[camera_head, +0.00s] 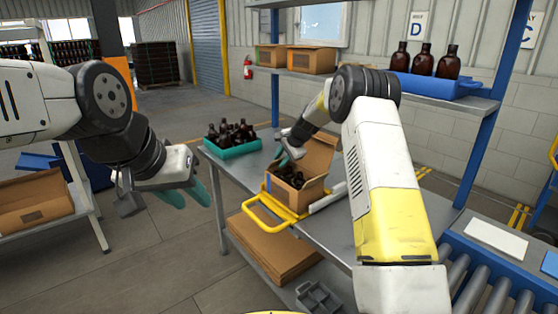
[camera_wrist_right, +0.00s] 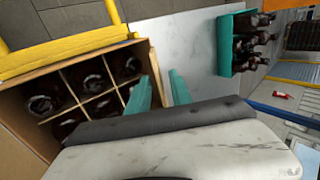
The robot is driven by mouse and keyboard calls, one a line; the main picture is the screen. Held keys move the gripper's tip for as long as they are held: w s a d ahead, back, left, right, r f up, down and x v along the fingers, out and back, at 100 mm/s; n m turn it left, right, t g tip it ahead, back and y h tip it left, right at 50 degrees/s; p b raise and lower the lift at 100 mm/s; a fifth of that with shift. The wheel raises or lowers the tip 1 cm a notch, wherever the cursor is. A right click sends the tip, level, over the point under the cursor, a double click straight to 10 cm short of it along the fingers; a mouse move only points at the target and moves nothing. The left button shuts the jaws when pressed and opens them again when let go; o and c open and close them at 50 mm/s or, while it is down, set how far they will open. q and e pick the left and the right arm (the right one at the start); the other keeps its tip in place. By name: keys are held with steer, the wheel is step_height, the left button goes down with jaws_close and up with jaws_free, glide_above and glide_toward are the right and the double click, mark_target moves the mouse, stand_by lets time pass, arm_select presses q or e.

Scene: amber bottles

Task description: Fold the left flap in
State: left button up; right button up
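An open cardboard box (camera_head: 311,192) stands on the grey table, with a flap (camera_head: 318,154) raised at its far right. In the right wrist view the box (camera_wrist_right: 22,128) holds several dark bottles in a divided insert (camera_wrist_right: 76,82). A thin cardboard edge (camera_wrist_right: 155,72), which looks like a side flap seen edge-on, lies near or between my right gripper's teal fingers (camera_wrist_right: 160,90). Those fingers are apart; contact is unclear. In the head view my right gripper (camera_head: 288,157) is above the box's left side. My left gripper (camera_head: 184,196) is open and empty, left of the table.
A yellow frame (camera_head: 258,213) borders the box's near left. A teal crate of bottles (camera_head: 236,149) stands left of the box. A shelf (camera_head: 455,101) with bottles and cartons is behind. A roller conveyor (camera_head: 490,292) is at the lower right.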

steer(key=shift+c, duration=0.3)
jaws_close()
stand_by(1.1)
